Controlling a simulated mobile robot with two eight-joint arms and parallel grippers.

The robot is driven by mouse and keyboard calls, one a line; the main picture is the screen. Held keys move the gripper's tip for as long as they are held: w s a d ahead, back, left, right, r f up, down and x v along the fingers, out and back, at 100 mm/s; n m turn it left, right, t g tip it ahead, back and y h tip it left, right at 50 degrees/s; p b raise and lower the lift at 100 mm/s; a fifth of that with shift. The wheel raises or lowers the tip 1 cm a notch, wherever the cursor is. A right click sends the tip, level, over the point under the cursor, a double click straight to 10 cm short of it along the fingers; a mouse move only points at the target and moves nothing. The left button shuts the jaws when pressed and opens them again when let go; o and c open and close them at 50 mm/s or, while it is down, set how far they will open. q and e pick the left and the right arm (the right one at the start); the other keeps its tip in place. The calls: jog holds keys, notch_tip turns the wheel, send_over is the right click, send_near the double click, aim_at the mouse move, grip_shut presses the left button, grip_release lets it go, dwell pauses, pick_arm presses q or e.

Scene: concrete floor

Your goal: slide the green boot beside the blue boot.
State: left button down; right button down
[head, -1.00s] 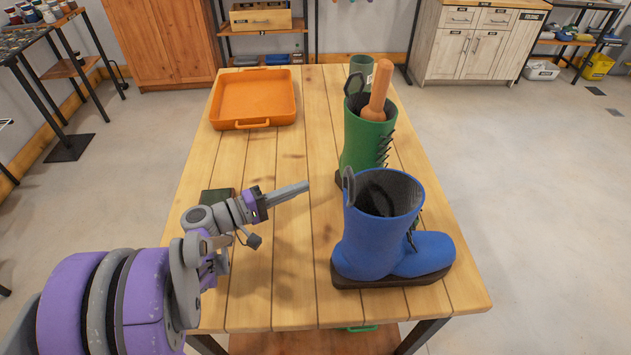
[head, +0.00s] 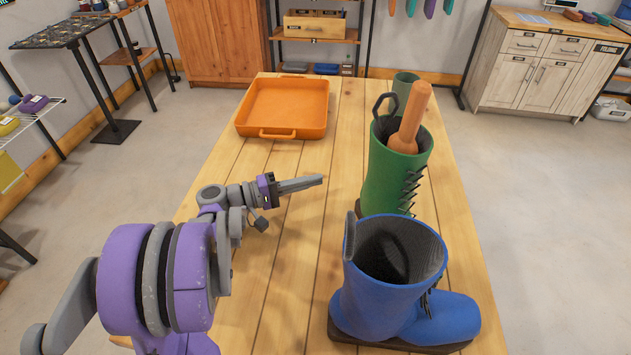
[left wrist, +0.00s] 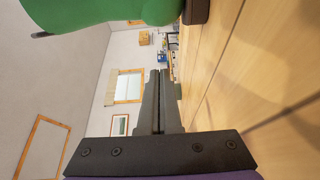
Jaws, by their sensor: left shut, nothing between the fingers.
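The green boot (head: 387,180) stands upright on the wooden table (head: 262,285), behind the blue boot (head: 378,292), with a wooden-handled tool (head: 411,121) sticking out of its top. The blue boot stands upright nearest me, toe to the right, and hides the green boot's lower front. My left gripper (head: 318,180) is shut and empty, low over the table, left of the green boot and apart from it. In the left wrist view, its closed fingers (left wrist: 158,100) point ahead and part of the green boot (left wrist: 75,12) shows at the top. My right gripper is not in view.
An orange tray (head: 283,133) lies at the table's far left. A green cup (head: 404,84) stands at the far right, behind the green boot. The table between the tray and the blue boot is mostly clear. Shelves and cabinets (head: 540,65) line the back wall.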

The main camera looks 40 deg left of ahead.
pick_arm(q)
jog(key=x, duration=0.6)
jog(key=shift+d, duration=0.1)
jog(key=d, duration=0.3)
jog(key=shift+s, duration=0.1)
jog(key=shift+s+d, duration=0.15)
jog(key=shift+d, duration=0.35)
jog(key=shift+s+d, duration=0.2)
jog(key=shift+d, duration=0.45)
jog(key=shift+s+d, duration=0.25)
jog(key=shift+d, duration=0.4)
